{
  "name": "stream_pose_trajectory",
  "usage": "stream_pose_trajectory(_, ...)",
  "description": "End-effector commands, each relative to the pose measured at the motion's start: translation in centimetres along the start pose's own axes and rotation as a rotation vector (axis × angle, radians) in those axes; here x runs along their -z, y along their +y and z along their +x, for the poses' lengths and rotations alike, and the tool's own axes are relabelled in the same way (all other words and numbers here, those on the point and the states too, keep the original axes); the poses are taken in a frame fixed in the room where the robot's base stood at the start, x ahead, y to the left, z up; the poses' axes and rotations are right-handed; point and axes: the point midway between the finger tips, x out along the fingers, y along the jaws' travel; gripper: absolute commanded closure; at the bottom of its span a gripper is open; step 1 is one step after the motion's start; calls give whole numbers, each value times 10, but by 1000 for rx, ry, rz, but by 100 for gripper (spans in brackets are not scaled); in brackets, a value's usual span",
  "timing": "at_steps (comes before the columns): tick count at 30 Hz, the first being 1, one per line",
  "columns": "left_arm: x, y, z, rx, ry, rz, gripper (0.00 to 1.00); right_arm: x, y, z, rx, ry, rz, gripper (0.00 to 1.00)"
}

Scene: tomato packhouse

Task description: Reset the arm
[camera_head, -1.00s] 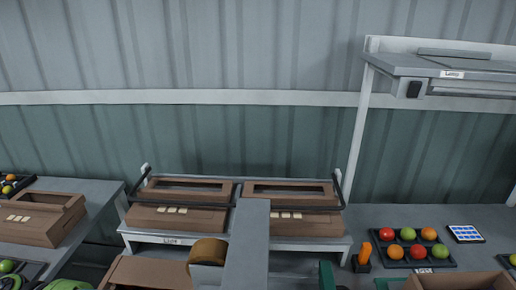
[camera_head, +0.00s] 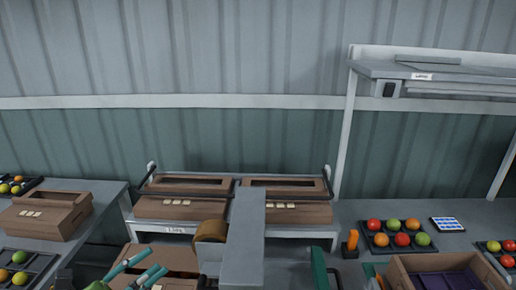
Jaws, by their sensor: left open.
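My left gripper (camera_head: 153,263) is at the lower left of the head view. Its two teal fingers are apart, pointing up and to the right, with nothing seen between them. It shows in front of an open brown carton (camera_head: 186,262) at the bottom; whether it touches the carton I cannot tell. The rest of my left arm is mostly cut off by the bottom edge. My right gripper is not seen.
A grey shelf (camera_head: 430,70) overhangs.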

Motion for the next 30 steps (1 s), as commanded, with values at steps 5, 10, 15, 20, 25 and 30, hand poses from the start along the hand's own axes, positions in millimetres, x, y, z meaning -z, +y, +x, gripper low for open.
stream_pose_trajectory(5,-1,49,-7,-317,-294,-459,59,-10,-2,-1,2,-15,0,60)
stream_pose_trajectory(10,29,90,-43,-610,-584,-916,59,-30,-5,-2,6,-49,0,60)
stream_pose_trajectory(15,92,104,-91,-906,-884,-1360,59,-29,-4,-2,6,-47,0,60)
stream_pose_trajectory(20,156,86,-129,-1161,-1128,-1672,59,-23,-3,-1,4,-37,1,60)
stream_pose_trajectory(25,204,56,-154,-1372,-1310,-1860,59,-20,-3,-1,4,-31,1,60)
stream_pose_trajectory(30,237,21,-171,-1557,-1455,-1975,59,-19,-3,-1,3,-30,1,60)
